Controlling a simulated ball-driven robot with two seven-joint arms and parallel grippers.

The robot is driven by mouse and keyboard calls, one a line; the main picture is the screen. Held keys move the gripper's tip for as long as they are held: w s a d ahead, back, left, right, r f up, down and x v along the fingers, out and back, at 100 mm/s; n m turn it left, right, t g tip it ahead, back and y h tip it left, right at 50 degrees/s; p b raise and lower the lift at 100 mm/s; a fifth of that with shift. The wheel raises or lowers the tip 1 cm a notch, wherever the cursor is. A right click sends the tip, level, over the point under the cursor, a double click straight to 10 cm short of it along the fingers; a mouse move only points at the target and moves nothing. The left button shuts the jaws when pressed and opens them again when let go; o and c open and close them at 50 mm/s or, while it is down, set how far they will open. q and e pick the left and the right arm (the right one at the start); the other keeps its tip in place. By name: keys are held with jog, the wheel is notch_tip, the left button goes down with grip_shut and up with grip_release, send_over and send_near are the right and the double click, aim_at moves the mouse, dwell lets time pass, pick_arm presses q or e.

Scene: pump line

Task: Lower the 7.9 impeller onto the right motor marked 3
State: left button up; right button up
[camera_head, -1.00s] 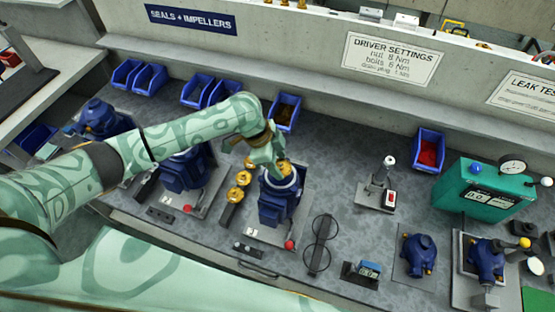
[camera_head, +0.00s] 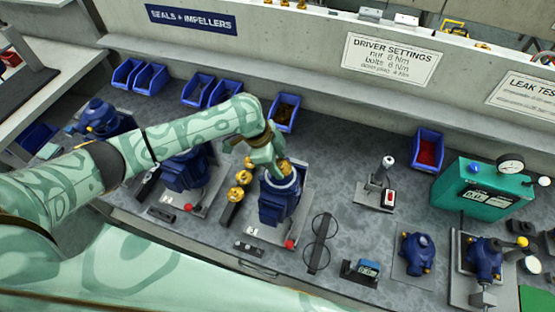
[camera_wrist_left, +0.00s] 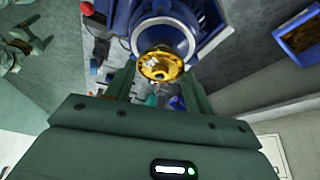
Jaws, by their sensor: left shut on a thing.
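The gold impeller (camera_wrist_left: 160,65) is between the fingers of my left gripper (camera_wrist_left: 158,88), which is shut on it. In the wrist view it overlaps the round, light-rimmed opening of the blue motor (camera_wrist_left: 190,20). In the head view the impeller (camera_head: 284,167) is at the top of that motor (camera_head: 277,205), partly behind my left gripper (camera_head: 278,166). I cannot tell whether it touches the motor or hovers just over it. The marks 7.9 and 3 are not readable. My right gripper is not in view.
Several gold impellers stand on a dark rack (camera_head: 228,213) just left of the motor. Another blue motor (camera_head: 184,172) is further left. A blue bin (camera_head: 285,113) stands behind.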

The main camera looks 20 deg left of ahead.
pick_arm(q)
jog(key=shift+f, duration=0.2)
jog(key=o, duration=1.5)
jog(key=shift+o, duration=0.2)
notch_tip(320, 180, up, 9)
jog(key=p, duration=1)
jog(key=shift+p, duration=0.3)
